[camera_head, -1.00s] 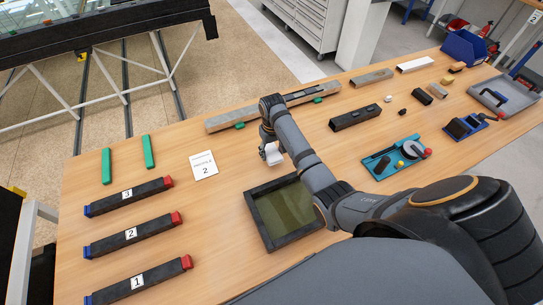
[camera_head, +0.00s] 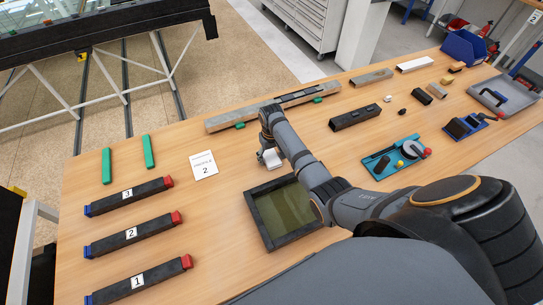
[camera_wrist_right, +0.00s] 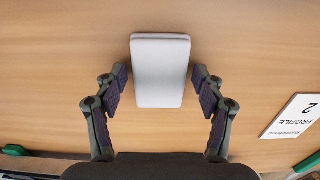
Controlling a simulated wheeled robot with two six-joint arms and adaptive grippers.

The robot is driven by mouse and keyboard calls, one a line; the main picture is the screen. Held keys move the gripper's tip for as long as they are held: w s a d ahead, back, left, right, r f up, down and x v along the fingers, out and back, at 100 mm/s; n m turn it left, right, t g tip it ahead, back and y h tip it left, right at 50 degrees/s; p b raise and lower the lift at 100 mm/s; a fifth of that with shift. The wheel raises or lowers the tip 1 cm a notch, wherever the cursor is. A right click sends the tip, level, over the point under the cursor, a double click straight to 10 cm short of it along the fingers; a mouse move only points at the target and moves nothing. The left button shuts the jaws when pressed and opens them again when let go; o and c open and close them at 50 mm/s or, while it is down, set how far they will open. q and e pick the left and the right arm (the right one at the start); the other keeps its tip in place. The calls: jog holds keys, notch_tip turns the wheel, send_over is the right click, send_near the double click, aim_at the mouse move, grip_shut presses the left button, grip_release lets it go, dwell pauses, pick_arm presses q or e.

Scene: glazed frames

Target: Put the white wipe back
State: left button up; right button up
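In the head view the right gripper's fingers are mostly hidden behind the wrist. I cannot tell surely whether the wipe rests flat on the table. My left gripper is not in view.
A long grey bar (camera_head: 235,119) lies behind. Bare tabletop lies left of the tray.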

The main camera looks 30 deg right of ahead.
aim_at(272, 158)
dwell(0.3)
notch_tip(272, 158, up, 12)
jog(key=shift+r+b, duration=0.15)
jog(key=shift+b, duration=0.5)
